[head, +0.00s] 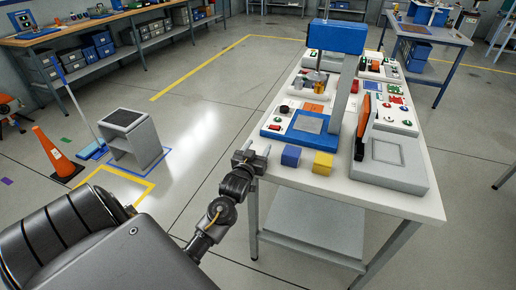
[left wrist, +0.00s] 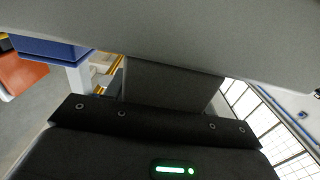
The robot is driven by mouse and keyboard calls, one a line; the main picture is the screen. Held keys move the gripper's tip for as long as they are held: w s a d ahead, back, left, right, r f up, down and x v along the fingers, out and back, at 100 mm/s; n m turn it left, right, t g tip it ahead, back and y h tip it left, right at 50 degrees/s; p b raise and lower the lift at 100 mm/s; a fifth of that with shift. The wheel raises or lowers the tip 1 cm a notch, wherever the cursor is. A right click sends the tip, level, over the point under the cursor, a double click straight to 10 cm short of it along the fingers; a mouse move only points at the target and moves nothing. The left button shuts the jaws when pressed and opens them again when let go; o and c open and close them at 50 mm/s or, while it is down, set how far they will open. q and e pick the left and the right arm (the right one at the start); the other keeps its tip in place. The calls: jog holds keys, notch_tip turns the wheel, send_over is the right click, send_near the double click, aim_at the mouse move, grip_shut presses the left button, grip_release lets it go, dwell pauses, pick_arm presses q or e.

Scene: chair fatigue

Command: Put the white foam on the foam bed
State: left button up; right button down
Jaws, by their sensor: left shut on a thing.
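My left gripper (head: 258,152) is beside the left edge of the white table, at about tabletop level. In the left wrist view a pale grey block (left wrist: 165,85) lies right in front of the dark gripper body, below a wide grey slab (left wrist: 180,35). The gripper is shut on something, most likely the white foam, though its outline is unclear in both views. On the table are a blue base with a grey square pad (head: 298,124) and a grey block with a square outline (head: 388,152). I cannot tell which is the foam bed. My right gripper is not in view.
A blue cube (head: 291,156) and a yellow cube (head: 322,163) stand at the table's near left edge. A blue-headed machine (head: 337,37) rises over the table (head: 345,190). A grey stool (head: 135,138) and orange cone (head: 57,155) stand on the floor at left.

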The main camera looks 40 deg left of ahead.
pick_arm(q)
jog(key=shift+f, duration=0.2)
jog(key=o, duration=1.1)
jog(key=shift+c, duration=0.2)
jog(key=shift+r, duration=0.1)
jog(key=shift+r, duration=0.15)
jog(key=shift+s+d, duration=0.1)
jog(key=shift+s, duration=0.2)
jog(key=b+v, duration=0.1)
jog(key=v, duration=1)
